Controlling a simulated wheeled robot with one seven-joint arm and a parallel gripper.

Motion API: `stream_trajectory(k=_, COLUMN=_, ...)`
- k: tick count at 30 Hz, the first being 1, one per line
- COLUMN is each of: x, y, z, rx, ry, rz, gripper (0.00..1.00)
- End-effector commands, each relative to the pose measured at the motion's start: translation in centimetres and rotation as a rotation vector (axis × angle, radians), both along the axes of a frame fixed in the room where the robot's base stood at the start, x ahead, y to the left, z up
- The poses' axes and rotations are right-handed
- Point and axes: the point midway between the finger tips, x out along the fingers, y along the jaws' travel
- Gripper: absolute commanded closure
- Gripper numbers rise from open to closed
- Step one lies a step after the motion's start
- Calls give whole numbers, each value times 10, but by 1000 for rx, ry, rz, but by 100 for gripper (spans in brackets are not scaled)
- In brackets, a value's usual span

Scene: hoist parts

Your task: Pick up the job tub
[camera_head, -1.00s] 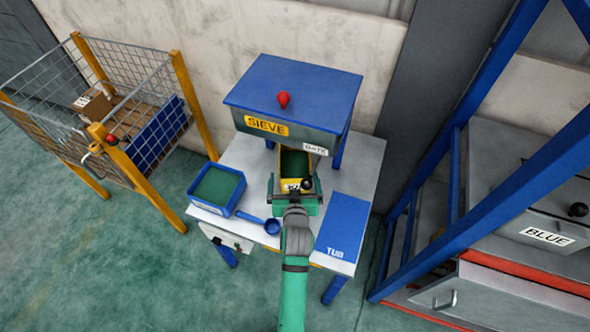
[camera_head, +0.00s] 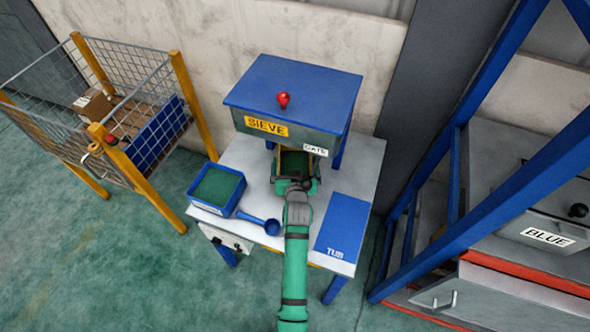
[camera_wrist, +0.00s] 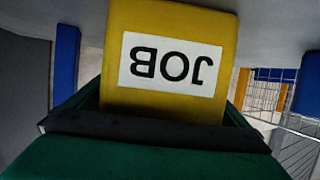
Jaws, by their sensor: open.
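The yellow job tub (camera_head: 280,162), with green inside it, stands on the table under the front of the sieve. In the wrist view its yellow face (camera_wrist: 165,25) fills the upper middle, with the white JOB label upside down. My green gripper (camera_head: 297,186) is open at the tub's near side and hides its label in the head view. In the wrist view my gripper (camera_wrist: 155,138) lies across the bottom, close to the tub's face. The fingertips are not clearly seen, so I cannot tell whether they touch the tub.
The blue sieve box (camera_head: 290,95) with a red knob overhangs the tub. On the table (camera_head: 257,170) are a blue tray (camera_head: 217,209) of green material, a blue scoop (camera_head: 271,226) and a blue TUB mat (camera_head: 342,228). A mesh cage stands left, a blue frame right.

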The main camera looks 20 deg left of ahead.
Motion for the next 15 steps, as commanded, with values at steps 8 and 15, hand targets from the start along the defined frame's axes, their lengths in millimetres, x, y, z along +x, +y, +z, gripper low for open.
stream_trajectory(k=8, x=-1, y=2, z=0, rx=0, ry=0, rz=3, gripper=36)
stream_trajectory(k=15, x=0, y=3, z=3, rx=2, ry=-6, rz=3, gripper=69)
